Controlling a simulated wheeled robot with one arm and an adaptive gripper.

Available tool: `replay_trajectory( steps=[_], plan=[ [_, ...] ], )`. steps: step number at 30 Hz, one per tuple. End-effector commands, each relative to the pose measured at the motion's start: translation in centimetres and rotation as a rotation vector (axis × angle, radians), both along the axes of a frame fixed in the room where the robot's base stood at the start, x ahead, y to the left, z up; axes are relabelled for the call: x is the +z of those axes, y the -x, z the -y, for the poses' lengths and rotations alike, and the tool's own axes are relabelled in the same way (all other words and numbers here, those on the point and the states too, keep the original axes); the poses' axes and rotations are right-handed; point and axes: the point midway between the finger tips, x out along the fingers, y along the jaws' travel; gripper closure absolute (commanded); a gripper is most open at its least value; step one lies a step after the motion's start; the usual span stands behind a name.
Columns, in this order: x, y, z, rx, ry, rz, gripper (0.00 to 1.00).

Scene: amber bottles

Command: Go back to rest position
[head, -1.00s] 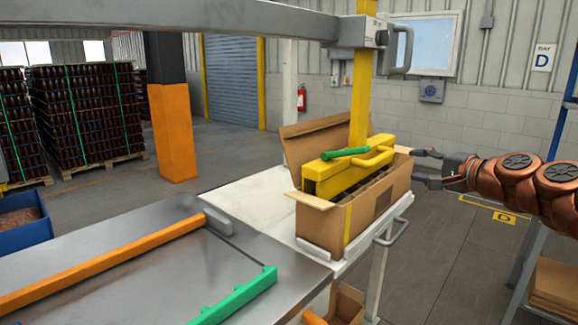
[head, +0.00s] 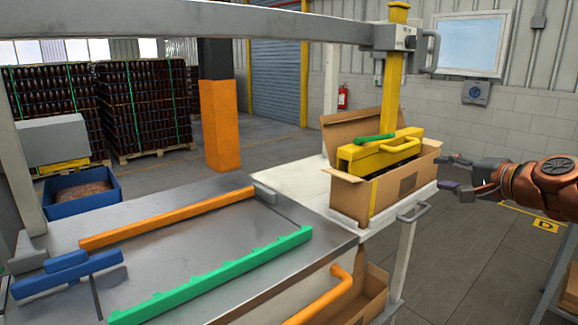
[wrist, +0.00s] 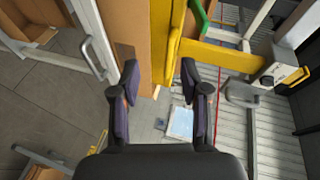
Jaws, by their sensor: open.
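My gripper (head: 464,174) is open and empty at the right of the head view. Its fingers point left, a little to the right of the open cardboard box, with a gap between them and the box. In the wrist view my gripper (wrist: 158,88) shows two dark fingers spread apart with nothing between them. The cardboard box (head: 349,200) stands upright on the white side table (head: 420,203). A yellow lifting head (head: 362,160) with a green handle (head: 374,139) sits in the top of the box and hides most of its inside.
A metal table (head: 170,255) with orange (head: 168,218) and green (head: 215,277) rails fills the front left. A handle (head: 413,214) juts from the side table. The floor right of it is open.

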Motion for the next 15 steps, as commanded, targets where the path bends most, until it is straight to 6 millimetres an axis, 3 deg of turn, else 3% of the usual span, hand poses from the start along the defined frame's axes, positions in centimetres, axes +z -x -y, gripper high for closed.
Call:
replay_trajectory(
  steps=[10, 15],
  plan=[
    [-1.2, 3.5, -9.7, 0.216, 0.209, -0.085, 0.55],
    [-4.7, 8.5, -16.6, 0.410, 0.412, -0.197, 0.55]
  ],
)
